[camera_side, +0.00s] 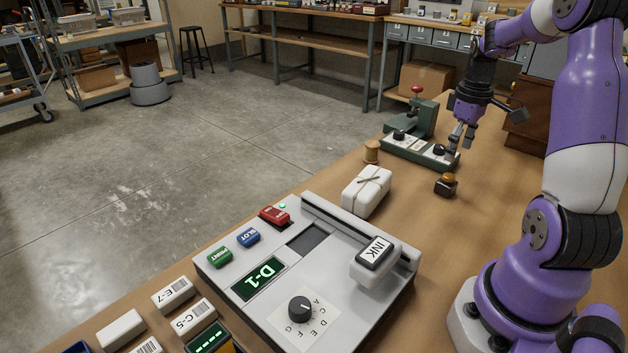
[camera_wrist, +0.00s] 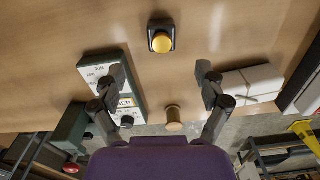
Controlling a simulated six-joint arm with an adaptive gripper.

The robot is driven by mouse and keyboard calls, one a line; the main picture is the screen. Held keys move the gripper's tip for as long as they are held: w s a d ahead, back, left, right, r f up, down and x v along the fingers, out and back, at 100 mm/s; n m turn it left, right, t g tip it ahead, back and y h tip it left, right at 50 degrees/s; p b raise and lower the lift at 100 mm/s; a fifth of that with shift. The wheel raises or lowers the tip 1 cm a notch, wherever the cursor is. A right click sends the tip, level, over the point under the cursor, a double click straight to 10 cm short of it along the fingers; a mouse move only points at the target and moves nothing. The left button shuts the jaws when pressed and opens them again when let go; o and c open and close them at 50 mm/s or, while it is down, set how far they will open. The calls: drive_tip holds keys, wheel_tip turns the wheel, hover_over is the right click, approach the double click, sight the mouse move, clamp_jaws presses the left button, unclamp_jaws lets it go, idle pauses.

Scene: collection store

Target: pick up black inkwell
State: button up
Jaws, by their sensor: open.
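The black inkwell (camera_side: 445,187) is a small squat black block with a rounded yellow-orange top, standing upright on the brown bench. It also shows in the wrist view (camera_wrist: 161,38), at top centre, whole and uncovered. My gripper (camera_side: 461,142) is open and empty, above the bench and a little behind the inkwell in the side view. In the wrist view my gripper (camera_wrist: 160,69) has its two fingers spread wide, with bare bench between the tips. The inkwell lies beyond the tips, roughly centred between them, and nothing touches it.
A green and white device (camera_side: 420,148) with dark knobs stands close by my fingers. A wooden spool (camera_side: 371,152) and a tied white parcel (camera_side: 366,191) stand left. A large grey console (camera_side: 340,327) fills the front. The bench right around the inkwell is bare.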

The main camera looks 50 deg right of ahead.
sight(449, 176)
drive_tip(key=f, duration=0.8)
drive_tip(key=shift+w+a+f, duration=0.1)
drive_tip(key=shift+w+f, duration=0.1)
drive_tip(key=shift+f, duration=0.2)
drive_tip(key=c, duration=1.3)
